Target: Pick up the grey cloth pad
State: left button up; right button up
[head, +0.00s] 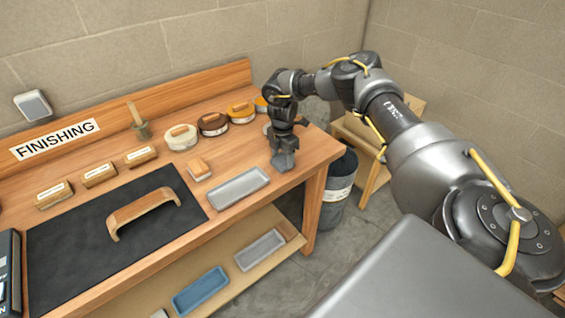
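The grey cloth pad (284,161) is a small blue-grey piece near the right end of the wooden bench, close to its front edge. My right gripper (283,146) points down directly over the pad, and its fingertips meet the top of the pad. The fingers are dark and small here, so I cannot tell whether they are closed on it. I also cannot tell whether the pad rests on the bench top or is slightly raised. My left gripper is not in view.
A grey tray (238,188) lies just left of the pad. A curved wooden piece (143,210) lies on a black mat (70,257). A bin (339,188) stands below the bench's right end.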

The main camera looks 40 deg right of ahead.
aim_at(283, 160)
jog(key=c, duration=0.5)
jog(key=shift+w+r+b, duration=0.1)
jog(key=shift+r+b, duration=0.3)
jog(key=r, duration=0.1)
jog(key=b, duration=0.1)
jog(key=r, duration=0.1)
jog(key=shift+s+r, duration=0.25)
jog(key=shift+r, duration=0.1)
jog(key=s+a+r+b, duration=0.1)
jog(key=s+a+r, duration=0.1)
jog(key=s+r, duration=0.7)
jog(key=s, duration=0.4)
jog(key=shift+s+a+r, duration=0.2)
jog(key=shift+a+r, duration=0.1)
jog(key=shift+a, duration=0.1)
